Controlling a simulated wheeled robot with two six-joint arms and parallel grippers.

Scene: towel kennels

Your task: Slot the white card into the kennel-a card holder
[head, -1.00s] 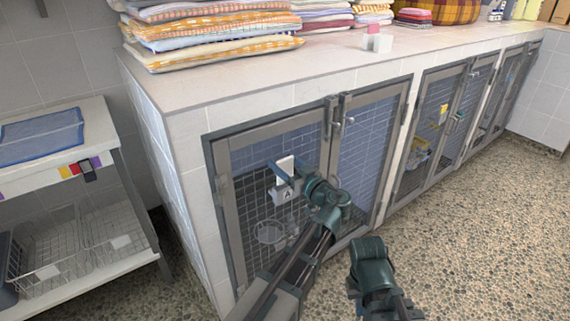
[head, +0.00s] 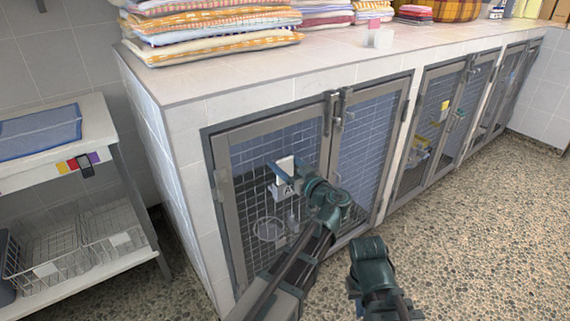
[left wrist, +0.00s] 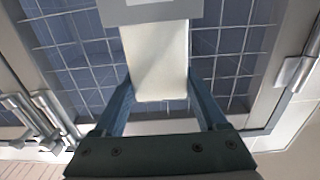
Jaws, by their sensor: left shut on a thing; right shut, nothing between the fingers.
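The white card (head: 286,163) is upright in front of the mesh door of the leftmost kennel (head: 222,185). My left gripper (head: 279,170) is shut on it; in the left wrist view both blue fingers (left wrist: 158,100) flank the card (left wrist: 158,60). The grey card holder (head: 281,191), marked A, is on that door just below the card. In the left wrist view the card's far end meets the holder's edge (left wrist: 150,14); I cannot tell how deep it sits. My right gripper (head: 370,272) is low before the kennels, empty, its fingertips hidden.
A shelf cart (head: 70,165) with wire baskets stands at the left. Door latches (head: 338,110) stick out right of the holder. The pebbled floor at right is clear.

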